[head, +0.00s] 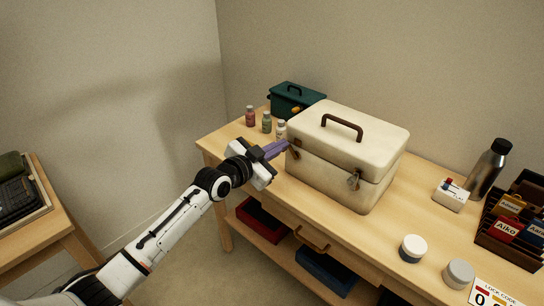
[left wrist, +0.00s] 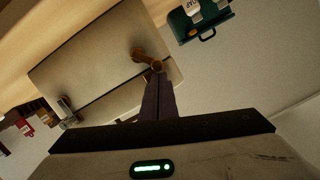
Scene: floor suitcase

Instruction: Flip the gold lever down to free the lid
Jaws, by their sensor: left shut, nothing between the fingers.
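The cream case (head: 345,150) stands on the wooden bench with its lid closed and a brown handle on top. The gold lever (left wrist: 146,58) is on the case's front, near its left end, at the lid seam; in the head view it is small and partly hidden by my fingertips. My left gripper (head: 284,147) is shut and empty, its purple fingers at the lever. In the left wrist view the fingertips (left wrist: 158,76) overlap the lever's end; I cannot tell whether they touch it. A silver latch (head: 354,181) hangs at the front's right part. My right gripper is not in view.
Several small bottles (head: 267,122) and a green box (head: 297,100) stand behind the case's left end. To the right are a steel bottle (head: 487,170), a card rack (head: 513,222) and two jars (head: 413,248). The bench in front of the case is clear.

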